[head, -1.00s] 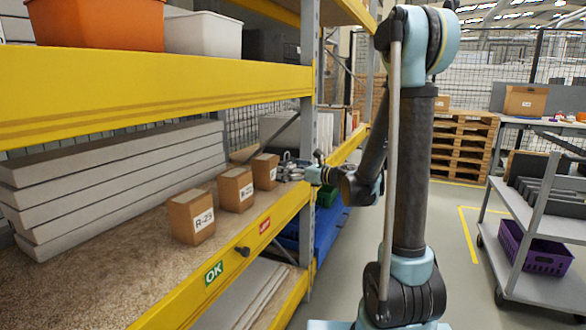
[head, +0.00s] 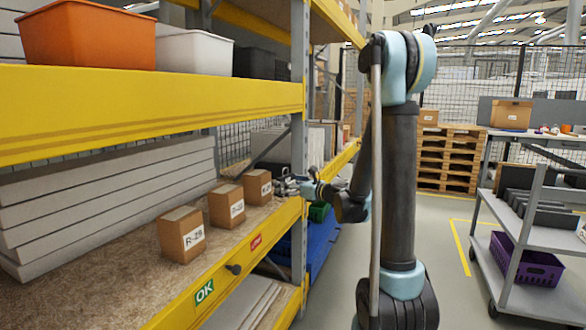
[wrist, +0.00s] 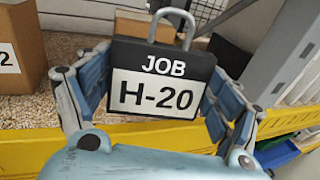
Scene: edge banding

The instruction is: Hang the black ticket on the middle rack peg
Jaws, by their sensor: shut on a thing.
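The black ticket (wrist: 163,75) is a black tag with a metal loop on top and a white label reading JOB H-20. It stands upright and face-on in the wrist view. My gripper (wrist: 160,92) is shut on it, one finger on each side. In the head view my gripper (head: 292,186) is small, at the far end of the shelf beside the last box, and the ticket cannot be made out there. A dark peg (head: 233,269) sticks out of the yellow lower beam between a green OK label and a red label. Other pegs cannot be made out.
Several cardboard boxes (head: 181,235) line the shelf's front edge, left of my gripper. A grey upright (head: 300,120) rises close to my gripper. The yellow lower beam (head: 165,318) edges the shelf. A grey cart (head: 530,245) stands right, with open floor between.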

